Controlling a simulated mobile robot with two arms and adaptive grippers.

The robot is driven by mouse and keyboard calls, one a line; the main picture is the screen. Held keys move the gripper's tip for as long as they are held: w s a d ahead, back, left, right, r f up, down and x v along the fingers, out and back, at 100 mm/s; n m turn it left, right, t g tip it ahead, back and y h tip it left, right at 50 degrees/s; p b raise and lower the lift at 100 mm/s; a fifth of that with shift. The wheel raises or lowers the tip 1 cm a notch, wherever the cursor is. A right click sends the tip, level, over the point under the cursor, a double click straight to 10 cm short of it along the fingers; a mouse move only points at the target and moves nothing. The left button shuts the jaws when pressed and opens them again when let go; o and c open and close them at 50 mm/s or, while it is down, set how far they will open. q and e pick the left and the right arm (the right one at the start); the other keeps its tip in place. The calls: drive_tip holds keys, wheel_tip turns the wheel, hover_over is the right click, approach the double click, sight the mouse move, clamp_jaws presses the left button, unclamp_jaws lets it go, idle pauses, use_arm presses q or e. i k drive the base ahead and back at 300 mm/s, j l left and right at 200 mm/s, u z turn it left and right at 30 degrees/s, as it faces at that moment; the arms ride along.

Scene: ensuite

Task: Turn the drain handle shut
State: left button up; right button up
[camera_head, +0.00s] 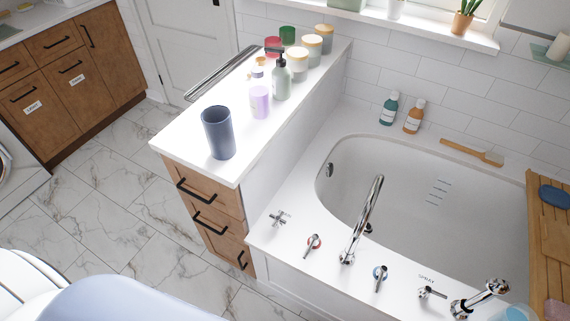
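A row of chrome controls stands on the white front deck of the bathtub (450,205). At its left end is a cross-shaped handle (279,219), which looks like the drain handle. Any lettering beside it is too small to read. To its right are a lever with a red ring (312,243), the tall curved spout (362,215), a lever with a blue ring (380,275) and a lever (430,293) beside small lettering like "SPRAY". The tub looks empty; its drain hole is not clearly visible. Neither of my grippers is in view.
A white-topped cabinet (190,160) left of the tub carries a blue cup (218,133), a pump bottle (281,80) and several jars. A hand shower (485,297) stands at the right. A wooden tray (538,235) spans the tub's right side. The deck around the cross handle is clear.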

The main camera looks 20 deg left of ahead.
sight(278, 222)
drive_tip(key=u, duration=0.7)
drive_tip(key=k+l+u, duration=0.35)
drive_tip(key=i+l, duration=0.05)
